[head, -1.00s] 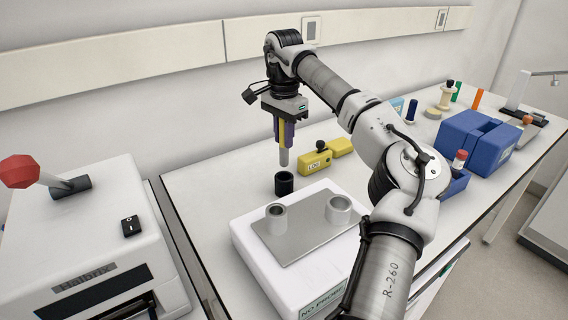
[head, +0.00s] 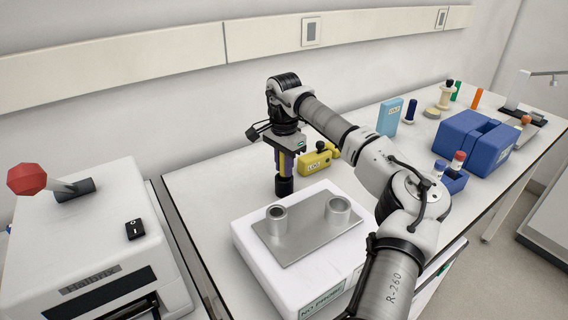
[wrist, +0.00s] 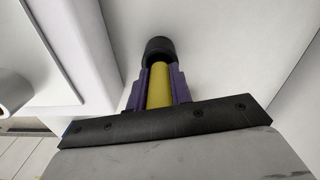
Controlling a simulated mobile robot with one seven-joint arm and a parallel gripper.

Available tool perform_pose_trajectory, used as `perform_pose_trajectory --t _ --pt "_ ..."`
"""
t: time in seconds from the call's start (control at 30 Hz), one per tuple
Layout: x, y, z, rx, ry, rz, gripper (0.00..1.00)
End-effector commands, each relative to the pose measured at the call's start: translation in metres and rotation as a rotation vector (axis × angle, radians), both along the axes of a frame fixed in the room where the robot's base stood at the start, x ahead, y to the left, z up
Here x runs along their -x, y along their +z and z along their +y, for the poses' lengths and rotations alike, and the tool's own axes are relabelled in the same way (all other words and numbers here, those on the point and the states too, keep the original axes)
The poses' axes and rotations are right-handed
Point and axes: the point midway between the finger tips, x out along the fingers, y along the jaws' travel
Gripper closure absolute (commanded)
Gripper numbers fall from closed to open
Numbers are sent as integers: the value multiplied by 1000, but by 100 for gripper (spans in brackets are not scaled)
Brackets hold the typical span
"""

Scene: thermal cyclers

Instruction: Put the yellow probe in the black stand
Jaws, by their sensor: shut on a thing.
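The yellow probe (wrist: 160,86) is held upright between the purple fingers of my gripper (wrist: 158,88), which is shut on it. In the head view my gripper (head: 284,165) is directly above the black stand (head: 284,187), a small dark cup on the bench. The probe's lower end is hidden at the stand's mouth. In the wrist view the stand (wrist: 159,48) lines up with the probe, and the probe's tip appears to be inside its rim. How deep it sits cannot be told.
A white block with a metal plate (head: 300,238) and two metal cups stands just in front of the stand. A white machine (head: 95,250) is at the left. Blue racks (head: 470,140) stand farther right.

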Motion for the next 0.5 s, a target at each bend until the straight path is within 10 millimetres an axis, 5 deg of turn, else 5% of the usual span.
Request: perform_pose_trajectory --t 0.2,0.5 --pt "0 -1 0 0 0 0 57" --pt "0 1 0 0 0 0 57"
